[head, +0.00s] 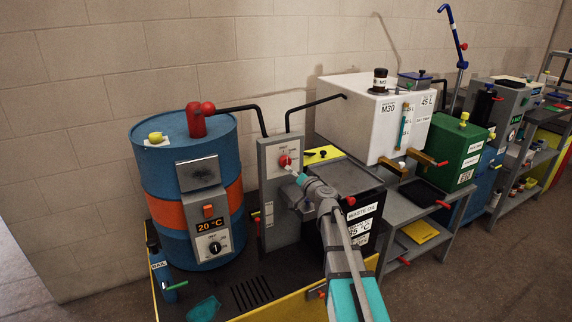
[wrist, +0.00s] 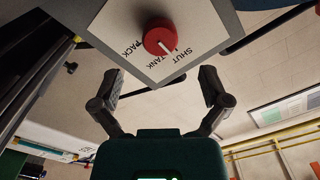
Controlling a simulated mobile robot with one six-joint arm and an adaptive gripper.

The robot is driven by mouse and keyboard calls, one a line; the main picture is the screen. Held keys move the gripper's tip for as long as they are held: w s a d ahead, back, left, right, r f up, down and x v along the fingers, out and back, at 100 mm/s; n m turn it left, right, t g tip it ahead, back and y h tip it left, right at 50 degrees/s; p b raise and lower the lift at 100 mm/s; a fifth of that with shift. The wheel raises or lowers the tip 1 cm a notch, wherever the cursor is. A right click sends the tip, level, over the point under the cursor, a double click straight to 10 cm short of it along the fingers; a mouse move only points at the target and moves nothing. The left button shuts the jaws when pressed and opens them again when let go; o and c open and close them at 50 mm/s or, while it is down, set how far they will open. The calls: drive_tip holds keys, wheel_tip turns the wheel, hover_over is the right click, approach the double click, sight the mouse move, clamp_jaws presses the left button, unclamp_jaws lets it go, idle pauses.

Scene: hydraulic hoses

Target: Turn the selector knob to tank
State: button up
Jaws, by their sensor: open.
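The selector knob (head: 285,160) is red and round, on a white plate on the front of a grey upright panel (head: 268,207). In the wrist view the knob (wrist: 159,38) sits at the top middle, and its plate (wrist: 118,24) reads SHUT, TANK and PACK. A pale mark on the knob points down and right, roughly toward SHUT; its exact setting is hard to tell. My gripper (wrist: 160,88) is open and empty. Its fingers are apart below the knob in the wrist view, not touching it. In the head view my gripper (head: 297,176) is close in front of the panel.
A blue drum (head: 157,190) with an orange band stands left of the panel. A black waste oil box (head: 362,212) stands right, close to my arm. Black pipes (head: 310,104) run above the panel. A white tank (head: 350,135) and a green box (head: 462,150) stand farther right.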

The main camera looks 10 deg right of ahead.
sight(287, 163)
drive_tip(key=x, duration=0.7)
drive_tip(key=shift+w, duration=0.1)
drive_tip(key=c, duration=1.1)
